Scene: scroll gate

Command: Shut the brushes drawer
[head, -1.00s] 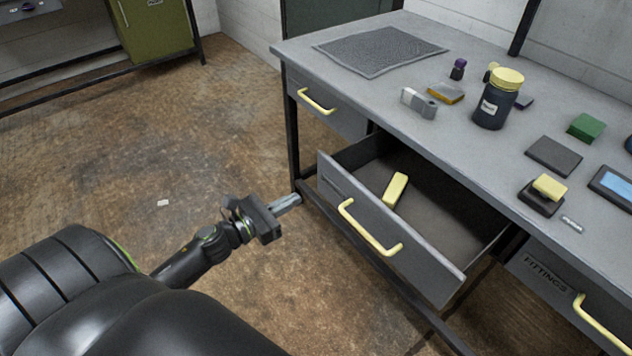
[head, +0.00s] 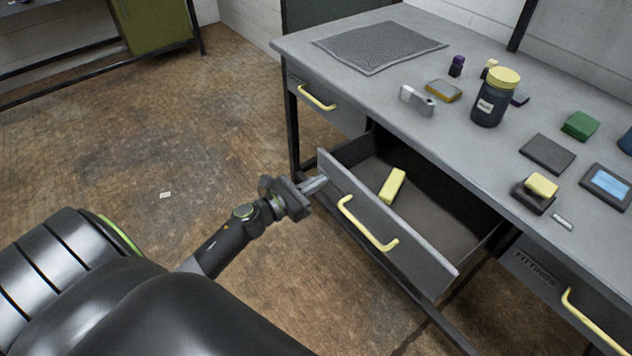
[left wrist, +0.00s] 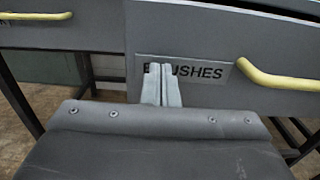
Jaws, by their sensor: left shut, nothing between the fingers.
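The brushes drawer (head: 430,268) is pulled well out from under the bench, with a yellow bar handle (head: 365,226) on its grey front. A yellow block (head: 392,185) lies inside it. In the left wrist view the drawer front (left wrist: 190,40) carries the label BRUSHES (left wrist: 205,72), partly covered by my fingers. My left gripper (head: 318,183) is shut and empty. Its tips are at the left part of the drawer front, left of the handle; I cannot tell whether they touch it. The yellow handle (left wrist: 285,80) is right of the fingers in the wrist view. My right gripper is not in view.
Another drawer (head: 335,108) at the left and the fittings drawer (head: 540,275) at the right look shut. The bench top (head: 440,135) holds a dark jar (head: 492,103), a mesh mat (head: 380,48) and small items. The floor left of the bench is mostly clear.

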